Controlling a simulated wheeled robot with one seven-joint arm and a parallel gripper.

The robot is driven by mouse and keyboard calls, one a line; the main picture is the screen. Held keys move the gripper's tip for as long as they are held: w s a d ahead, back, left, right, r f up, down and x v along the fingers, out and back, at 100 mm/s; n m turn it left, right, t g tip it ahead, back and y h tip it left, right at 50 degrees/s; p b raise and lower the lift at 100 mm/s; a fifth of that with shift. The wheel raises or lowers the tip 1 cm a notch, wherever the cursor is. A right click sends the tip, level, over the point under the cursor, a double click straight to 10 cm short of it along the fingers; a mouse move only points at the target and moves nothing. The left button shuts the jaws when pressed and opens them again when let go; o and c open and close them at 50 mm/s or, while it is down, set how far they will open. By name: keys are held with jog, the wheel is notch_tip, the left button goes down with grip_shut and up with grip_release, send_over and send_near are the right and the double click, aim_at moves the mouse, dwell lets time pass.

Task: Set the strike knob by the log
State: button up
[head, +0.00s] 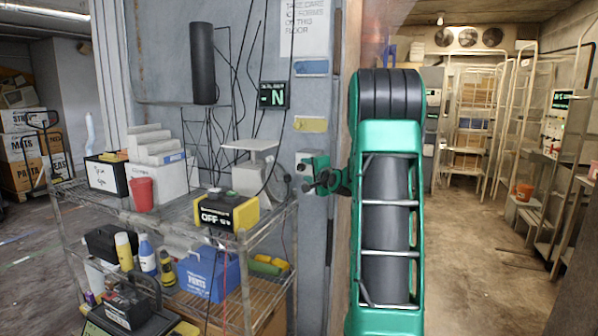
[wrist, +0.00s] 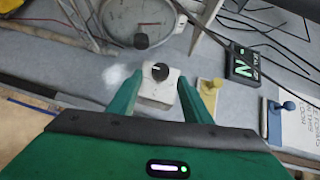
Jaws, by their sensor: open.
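A dark round knob (wrist: 160,72) sits on a small pale box (wrist: 153,91) on the wall in the wrist view. The pale box also shows in the head view (head: 303,158), partly covered by the gripper. My gripper (wrist: 160,82) is open, with one green finger on each side of the box and nothing held between them. Whether the fingers touch the box, I cannot tell. In the head view my gripper (head: 320,181) is at the wall's edge. A black display (head: 273,95) reads "N"; it also shows in the wrist view (wrist: 242,66). I cannot identify a log.
A wire shelf (head: 250,240) at left holds a yellow-black unit (head: 226,212) reading "OFF", a red cup (head: 141,194) and a scale (head: 252,158). Blue (head: 311,68) and yellow (head: 310,124) plates are on the wall. A round gauge (wrist: 118,18) is near the knob. Open floor lies right.

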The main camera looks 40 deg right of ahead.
aim_at(302, 168)
jog(key=x, duration=0.6)
jog(key=shift+w, duration=0.25)
jog(key=c, duration=1.1)
